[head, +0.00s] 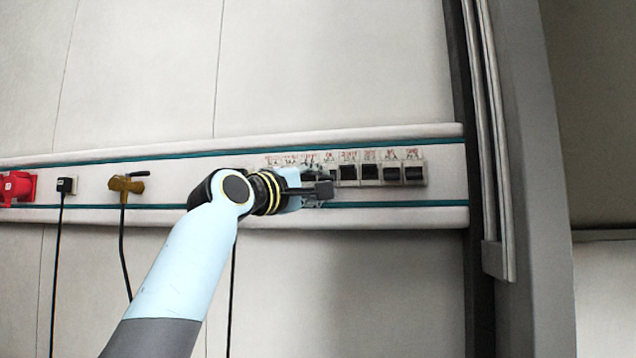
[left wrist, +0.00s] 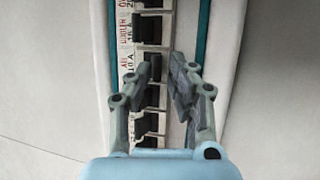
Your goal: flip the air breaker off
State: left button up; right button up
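The breaker row (head: 369,174) is a strip of white modules with dark toggles and red labels on the wall rail. It also shows in the left wrist view (left wrist: 147,28). There, a label that seems to read AIR (left wrist: 126,64) sits at the left edge of the row, near my fingertips. The breaker beside it is partly hidden by a finger, and I cannot tell its toggle position. My left gripper (head: 325,188) is in front of the row's middle. In the left wrist view its fingers (left wrist: 166,72) are apart with nothing held between them; contact is unclear.
The rail (head: 445,180) with teal stripes runs along the wall. At left are a red socket (head: 17,187), a black plug (head: 66,185) and a brass-coloured valve or fitting (head: 126,184) with hanging cables. A dark post (head: 466,120) and grey frame stand right of the rail.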

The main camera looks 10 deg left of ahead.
pick_arm(q)
jog(key=shift+o, duration=0.9)
jog(key=shift+r, duration=0.1)
jog(key=v, duration=1.2)
